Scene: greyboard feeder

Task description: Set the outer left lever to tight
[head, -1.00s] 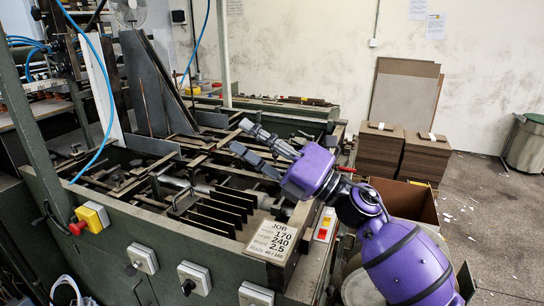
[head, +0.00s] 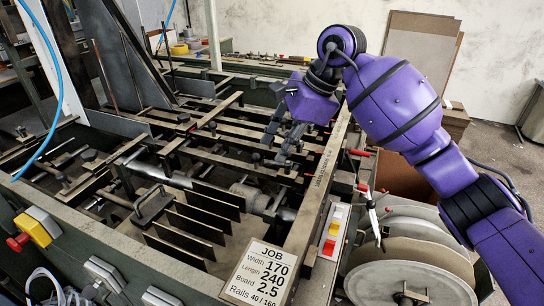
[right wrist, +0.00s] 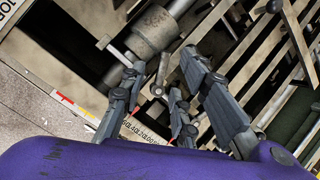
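The feeder (head: 302,215) has several crossbars and rods, with small dark lever knobs on them. One dark knob (head: 184,118) stands on the rails left of my right gripper, and another (head: 256,157) lies just below and left of its fingers. I cannot tell which is the outer left lever. My right gripper (head: 277,148) points down over the feeder's right part, fingers apart. In the right wrist view its fingers (right wrist: 160,95) are spread, with a short rod and knob (right wrist: 157,89) showing between them; contact cannot be told. My left gripper is not in view.
Dark upright plates (head: 195,225) stand in the bed below the gripper. A yellow-and-red stop button (head: 33,230) is at left. Large round reels (head: 415,270) stand at right.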

